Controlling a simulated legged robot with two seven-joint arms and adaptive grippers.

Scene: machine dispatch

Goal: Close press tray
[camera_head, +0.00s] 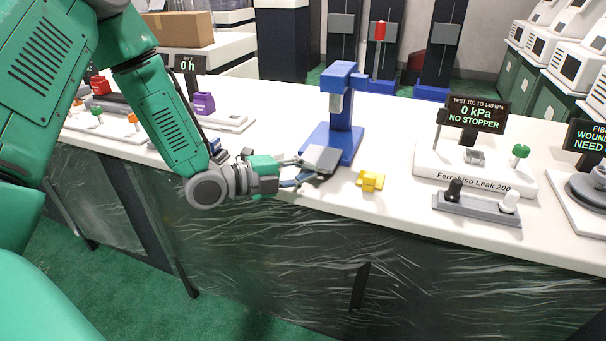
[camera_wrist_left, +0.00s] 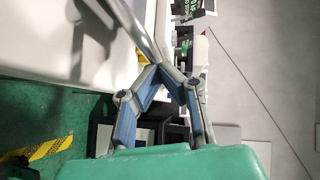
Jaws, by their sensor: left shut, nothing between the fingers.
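The blue press (camera_head: 342,110) stands on the white counter, with a red-topped lever (camera_head: 380,32) at its right. Its grey tray (camera_head: 321,158) sticks out from the blue base toward the counter's front edge. My left gripper (camera_head: 312,176) is at the tray's front edge, its fingers shut and empty. I cannot tell whether they touch the tray. In the left wrist view the fingertips (camera_wrist_left: 164,68) come together beside a long grey metal edge (camera_wrist_left: 136,28), which seems to be the tray. My right gripper is not in view.
A yellow part (camera_head: 370,181) lies on the counter (camera_head: 300,100) just right of the tray. Farther right are a grey block with two knobs (camera_head: 477,207) and the leak tester (camera_head: 475,165). A purple item (camera_head: 204,103) stands behind my left arm.

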